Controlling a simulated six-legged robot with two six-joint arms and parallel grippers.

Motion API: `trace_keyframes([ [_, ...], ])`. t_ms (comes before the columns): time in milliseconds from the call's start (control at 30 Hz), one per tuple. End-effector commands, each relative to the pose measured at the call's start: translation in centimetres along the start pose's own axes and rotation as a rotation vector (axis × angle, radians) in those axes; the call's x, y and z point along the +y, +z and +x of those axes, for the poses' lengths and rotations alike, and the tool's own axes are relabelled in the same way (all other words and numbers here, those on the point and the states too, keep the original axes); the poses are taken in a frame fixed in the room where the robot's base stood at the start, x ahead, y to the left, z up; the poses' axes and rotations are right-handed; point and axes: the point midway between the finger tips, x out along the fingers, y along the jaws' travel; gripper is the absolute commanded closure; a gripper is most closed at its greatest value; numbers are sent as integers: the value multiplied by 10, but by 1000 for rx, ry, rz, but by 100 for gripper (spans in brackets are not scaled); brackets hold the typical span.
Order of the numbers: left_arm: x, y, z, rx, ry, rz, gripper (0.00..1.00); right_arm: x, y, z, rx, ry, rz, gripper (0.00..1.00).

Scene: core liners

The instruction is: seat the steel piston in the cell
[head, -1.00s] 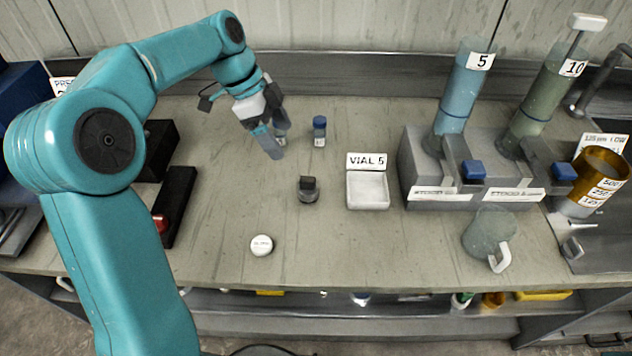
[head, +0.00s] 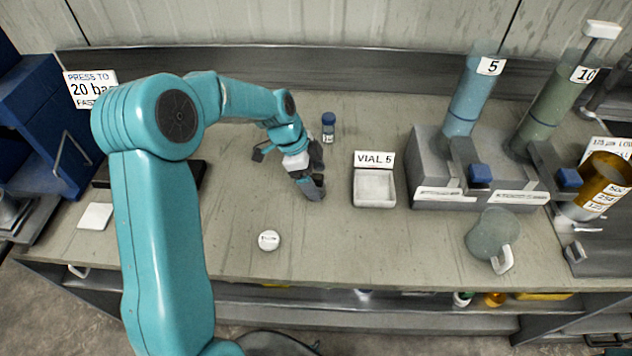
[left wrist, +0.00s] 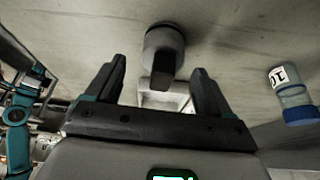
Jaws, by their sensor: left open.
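The steel piston (left wrist: 160,42) shows in the left wrist view as a short grey cylinder with a dark upright tab. It stands on the bench just beyond my left gripper's fingertips, with the tab in line with the gap. My left gripper (left wrist: 158,72) is open and empty, one finger on each side of that gap. In the head view the left gripper (head: 313,188) is low over the bench middle and hides most of the piston. I cannot make out the cell for certain. My right gripper is not in view.
A blue-capped vial (head: 328,127) stands behind the gripper. The white VIAL 5 tray (head: 374,204) is to its right, beside a grey block (head: 428,170) with two tubes. A white round lid (head: 268,240) lies in front. A blue press (head: 45,125) stands at left.

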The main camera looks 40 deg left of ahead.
Motion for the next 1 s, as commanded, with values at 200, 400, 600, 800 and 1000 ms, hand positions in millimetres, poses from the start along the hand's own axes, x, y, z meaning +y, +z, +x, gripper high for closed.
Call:
trace_keyframes([
  [200, -1, 0, 9, 0, -1, 1, 18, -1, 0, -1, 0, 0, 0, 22],
  [400, -1, 0, 9, 0, -1, 0, 51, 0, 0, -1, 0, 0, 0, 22],
  [600, -1, 0, 9, 0, -2, 0, 98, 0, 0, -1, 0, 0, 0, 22],
  [800, -1, 0, 9, 0, -1, 0, 99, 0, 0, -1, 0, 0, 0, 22],
  [1000, -2, -5, -3, 1, -4, 1, 99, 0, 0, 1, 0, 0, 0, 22],
])
